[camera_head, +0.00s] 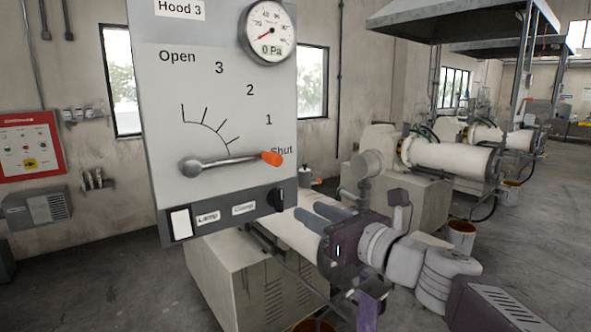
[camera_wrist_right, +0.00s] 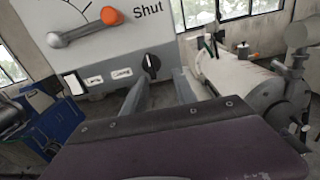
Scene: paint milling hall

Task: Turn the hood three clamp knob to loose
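The hood three panel (camera_head: 225,110) is a grey plate marked "Hood 3". On its lower strip a black clamp knob (camera_head: 276,199) sits at the right end, beside a "Clamp" label (camera_head: 244,208). In the right wrist view the knob (camera_wrist_right: 151,65) is round with a light pointer mark; its setting words are too small to read. My right gripper (camera_head: 306,210) is to the right of the knob and apart from it. In the right wrist view its two fingers (camera_wrist_right: 160,92) are spread, with nothing between them, below the knob. My left gripper is not in view.
Above the strip a lever (camera_head: 228,162) with an orange tip points at "Shut". A gauge (camera_head: 269,32) is at the panel's top right. A white lamp switch (camera_head: 181,223) is at the strip's left end. A milling machine (camera_head: 440,160) stands behind, to the right.

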